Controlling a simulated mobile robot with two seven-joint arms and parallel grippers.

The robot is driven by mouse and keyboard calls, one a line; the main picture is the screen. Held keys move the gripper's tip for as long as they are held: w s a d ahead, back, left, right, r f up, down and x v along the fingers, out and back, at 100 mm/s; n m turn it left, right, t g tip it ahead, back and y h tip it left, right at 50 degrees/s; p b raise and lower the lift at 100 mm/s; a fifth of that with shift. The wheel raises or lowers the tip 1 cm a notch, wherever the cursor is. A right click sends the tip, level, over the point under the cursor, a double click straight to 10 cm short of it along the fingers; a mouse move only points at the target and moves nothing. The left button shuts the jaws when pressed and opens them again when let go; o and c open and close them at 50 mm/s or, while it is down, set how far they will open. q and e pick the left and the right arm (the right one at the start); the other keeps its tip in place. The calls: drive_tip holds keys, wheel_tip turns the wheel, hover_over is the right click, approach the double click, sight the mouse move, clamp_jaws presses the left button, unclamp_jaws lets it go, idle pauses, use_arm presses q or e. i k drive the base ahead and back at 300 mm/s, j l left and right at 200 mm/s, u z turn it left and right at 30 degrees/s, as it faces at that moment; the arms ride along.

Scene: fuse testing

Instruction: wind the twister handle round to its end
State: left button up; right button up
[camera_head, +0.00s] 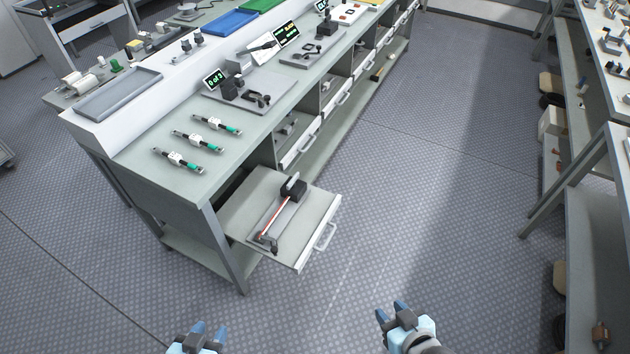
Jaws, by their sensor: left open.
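An open drawer (238,222) sticks out from the near end of the workbench. In it lies a grey fixture with a long red-and-white bar (276,216), a black block (294,190) at its far end and a small dark knob (273,243) at its near end. I cannot tell which part is the twister handle. My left gripper (208,331) is open and empty at the bottom edge, over the floor in front of the bench. My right gripper (391,309) is open and empty, below and right of the drawer. Neither touches anything.
Several fuse-like parts (180,160) with green ends lie on the bench top (150,185). A black device on a grey plate (275,85) stands behind them beside a "0 of 3" display (214,79). Shelving stands at the right. The floor (430,180) between is clear.

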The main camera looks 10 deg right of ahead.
sight(293, 182)
drive_tip(key=i+j+z, duration=0.1)
drive_tip(key=j+z, duration=0.35)
drive_tip(key=i+j+z, duration=0.1)
drive_tip(key=j+z, duration=0.55)
drive_tip(key=j, duration=0.8)
drive_tip(key=i+j, duration=0.45)
drive_tip(key=j, duration=0.15)
drive_tip(key=k+l+z, duration=0.15)
drive_tip(key=k+l, duration=0.2)
drive_tip(key=l, duration=0.15)
